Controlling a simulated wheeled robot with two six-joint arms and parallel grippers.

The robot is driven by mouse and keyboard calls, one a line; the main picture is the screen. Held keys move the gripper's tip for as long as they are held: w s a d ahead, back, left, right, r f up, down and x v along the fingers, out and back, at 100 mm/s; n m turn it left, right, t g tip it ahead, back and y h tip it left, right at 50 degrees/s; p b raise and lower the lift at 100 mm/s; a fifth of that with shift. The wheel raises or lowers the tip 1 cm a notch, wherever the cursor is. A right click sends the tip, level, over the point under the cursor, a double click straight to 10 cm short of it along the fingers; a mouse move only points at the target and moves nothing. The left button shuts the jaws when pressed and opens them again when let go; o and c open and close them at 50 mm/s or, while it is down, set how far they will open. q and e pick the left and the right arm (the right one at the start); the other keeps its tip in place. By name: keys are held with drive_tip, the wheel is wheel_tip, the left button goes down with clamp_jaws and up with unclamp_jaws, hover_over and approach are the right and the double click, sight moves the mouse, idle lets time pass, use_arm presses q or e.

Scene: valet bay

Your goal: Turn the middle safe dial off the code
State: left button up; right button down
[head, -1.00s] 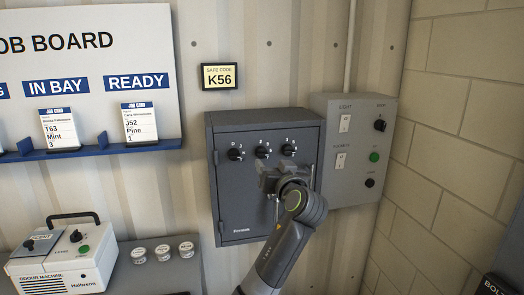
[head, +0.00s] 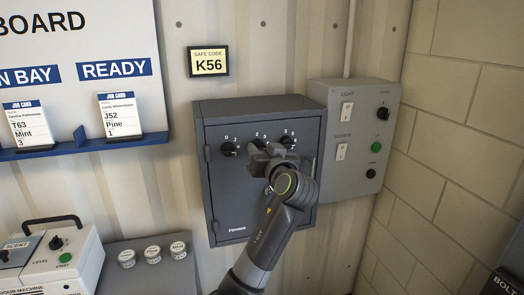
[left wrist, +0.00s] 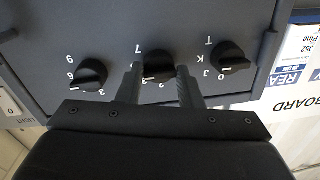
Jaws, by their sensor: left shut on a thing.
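The grey safe (head: 225,201) hangs on the wall with three black dials in a row across its upper front. The middle dial (left wrist: 158,66) sits between the two fingers of my left gripper (left wrist: 158,84), which is shut on it. In the head view the gripper (head: 268,158) covers part of that dial. The dial's white mark points to the bottom side of the left wrist view, and the figure there is partly hidden. The letter dial (head: 228,149) is on the left and another number dial (head: 288,142) on the right. My right gripper is out of view.
A yellow safe code card (head: 208,62) above the safe reads K56. A grey switch box (head: 350,165) adjoins the safe on the right. The job board (head: 60,148) is at the left. Three small round tins (head: 152,254) and a white machine (head: 85,262) stand lower left.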

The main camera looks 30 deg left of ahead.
use_arm(q)
drive_tip(key=c, duration=0.3)
drive_tip(key=n+b, duration=0.7)
drive_tip(key=n, duration=0.1)
drive_tip(key=shift+r+n+h+b, duration=0.1)
drive_tip(key=shift+n+h+b, duration=0.2)
drive_tip(key=shift+b, duration=0.1)
drive_tip(key=shift+c, duration=0.2)
drive_tip(key=shift+r, duration=0.1)
drive_tip(key=o, duration=0.9)
drive_tip(key=shift+w+a+f, duration=0.1)
drive_tip(key=shift+w+f, duration=0.1)
drive_tip(key=shift+o, duration=0.2)
